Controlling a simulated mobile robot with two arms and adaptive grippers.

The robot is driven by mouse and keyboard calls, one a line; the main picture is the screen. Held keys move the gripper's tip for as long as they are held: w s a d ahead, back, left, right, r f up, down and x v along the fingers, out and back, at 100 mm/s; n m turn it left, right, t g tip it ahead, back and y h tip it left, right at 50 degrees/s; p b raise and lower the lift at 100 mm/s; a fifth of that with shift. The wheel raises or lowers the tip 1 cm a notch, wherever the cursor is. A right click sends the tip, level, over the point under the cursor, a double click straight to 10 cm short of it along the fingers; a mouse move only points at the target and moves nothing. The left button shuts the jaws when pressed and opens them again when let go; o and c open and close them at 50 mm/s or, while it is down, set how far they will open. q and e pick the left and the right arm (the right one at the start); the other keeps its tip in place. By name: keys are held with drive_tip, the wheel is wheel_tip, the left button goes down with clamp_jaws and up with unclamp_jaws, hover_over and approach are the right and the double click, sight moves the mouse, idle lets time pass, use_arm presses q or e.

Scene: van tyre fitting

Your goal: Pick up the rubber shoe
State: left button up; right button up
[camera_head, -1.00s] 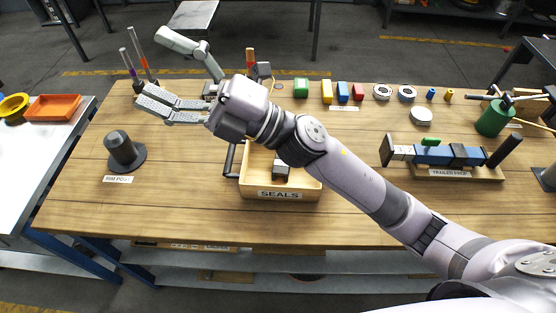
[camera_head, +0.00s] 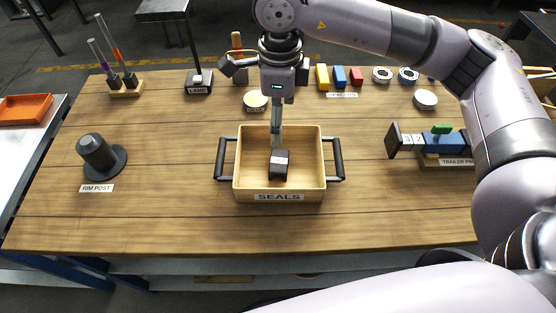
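A small dark block with a light patch, which looks like the rubber shoe (camera_head: 280,158), lies inside the wooden tray labelled SEALS (camera_head: 243,184). My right gripper (camera_head: 276,143) points down over the tray, its fingers just above or beside the block's back edge. The fingers show edge-on, so their opening is hidden, and I cannot tell whether they touch the block. My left gripper is not in view.
The tray has black handles (camera_head: 221,158) at both sides. A round tin (camera_head: 255,100) and a mallet (camera_head: 237,42) stand behind it. A dark rim post (camera_head: 97,152) is at left and a blue trailer pin device (camera_head: 440,142) at right. The table front is clear.

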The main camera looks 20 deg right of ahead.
drive_tip(key=p, duration=0.2)
approach(279, 160)
wheel_tip(279, 160, down, 5)
drive_tip(key=shift+f, duration=0.1)
wheel_tip(279, 160, down, 5)
drive_tip(key=shift+r+p, duration=0.1)
drive_tip(key=shift+p, duration=1.1)
drive_tip(key=shift+f, duration=0.25)
drive_tip(key=shift+c, duration=0.4)
drive_tip(key=c, duration=1.2)
